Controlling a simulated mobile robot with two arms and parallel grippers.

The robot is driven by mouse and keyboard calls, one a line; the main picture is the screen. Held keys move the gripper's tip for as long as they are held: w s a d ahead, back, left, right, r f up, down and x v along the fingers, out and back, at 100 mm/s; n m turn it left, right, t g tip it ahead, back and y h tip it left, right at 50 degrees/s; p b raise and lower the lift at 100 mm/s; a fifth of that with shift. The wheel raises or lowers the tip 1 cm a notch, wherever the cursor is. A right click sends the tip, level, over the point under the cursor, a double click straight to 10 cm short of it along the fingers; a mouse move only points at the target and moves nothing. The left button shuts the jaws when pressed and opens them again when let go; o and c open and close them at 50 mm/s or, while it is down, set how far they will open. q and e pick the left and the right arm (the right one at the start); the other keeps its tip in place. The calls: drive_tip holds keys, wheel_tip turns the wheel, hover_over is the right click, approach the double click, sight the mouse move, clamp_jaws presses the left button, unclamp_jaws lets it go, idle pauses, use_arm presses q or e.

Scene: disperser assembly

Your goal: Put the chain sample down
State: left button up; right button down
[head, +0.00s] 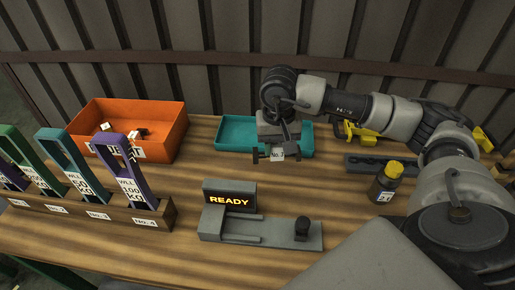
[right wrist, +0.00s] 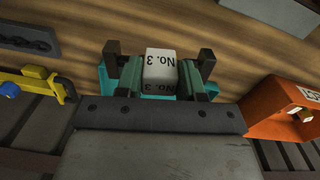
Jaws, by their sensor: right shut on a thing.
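My right gripper (head: 277,153) points down just in front of the teal tray (head: 236,134). It is shut on the chain sample (head: 278,157), of which a white block marked "No. 3" shows. In the right wrist view the block (right wrist: 161,70) sits between the two fingers of my right gripper (right wrist: 160,78). Teal parts of the tray (right wrist: 103,84) show behind the fingers there. Any chain links are hidden or too small to tell. My left gripper is in neither view.
An orange reject bin (head: 170,125) holding small pieces stands left of the tray. A grey device (head: 258,232) reading "READY" is in front. Numbered colored gauges stand in a wooden rack (head: 85,212) at left. A yellow-capped bottle (head: 383,187) and a dark grey plate (head: 368,163) are at right.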

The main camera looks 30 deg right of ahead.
drive_tip(key=d+f+m+b, duration=0.1)
drive_tip(key=d+m+b, duration=0.5)
drive_tip(key=d, duration=1)
drive_tip(key=w+f, duration=0.2)
drive_tip(key=w, duration=0.2)
drive_tip(key=w+f+p, duration=0.1)
drive_tip(key=w+f, duration=0.1)
drive_tip(key=w, duration=0.1)
drive_tip(key=w+f+p, duration=0.1)
drive_tip(key=w+f, duration=0.1)
drive_tip(key=w, duration=0.2)
drive_tip(key=shift+w, duration=0.35)
drive_tip(key=shift+w+f, duration=0.35)
wheel_tip(320, 180, down, 4)
drive_tip(key=shift+r+p, duration=0.1)
drive_tip(key=shift+p, duration=0.35)
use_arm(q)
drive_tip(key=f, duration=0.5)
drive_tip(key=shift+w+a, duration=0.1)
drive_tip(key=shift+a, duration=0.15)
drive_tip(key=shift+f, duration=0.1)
